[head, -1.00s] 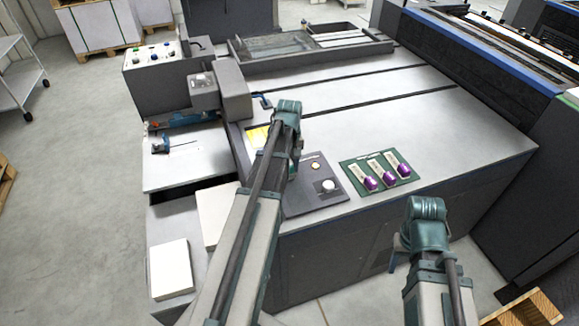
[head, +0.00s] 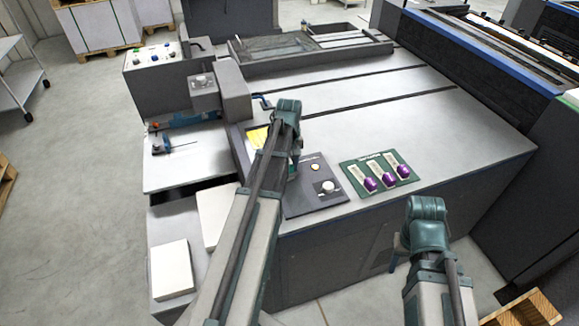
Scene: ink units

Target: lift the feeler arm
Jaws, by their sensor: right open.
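A small dark blue lever (head: 263,101) sticks out beside the grey head unit. My left arm reaches up the middle, and its gripper is hidden behind the arm. My right arm is at the lower right, off the machine's front edge. Its gripper (head: 396,259) shows only in part beside the wrist, and its jaws are open and apart from everything.
A dark control panel (head: 318,205) with a knob and a round lamp lies near the front edge. A green tray (head: 351,174) holds purple-ended tools. White paper stacks (head: 171,267) stand at the lower left. The machine's grey top (head: 450,125) is largely clear.

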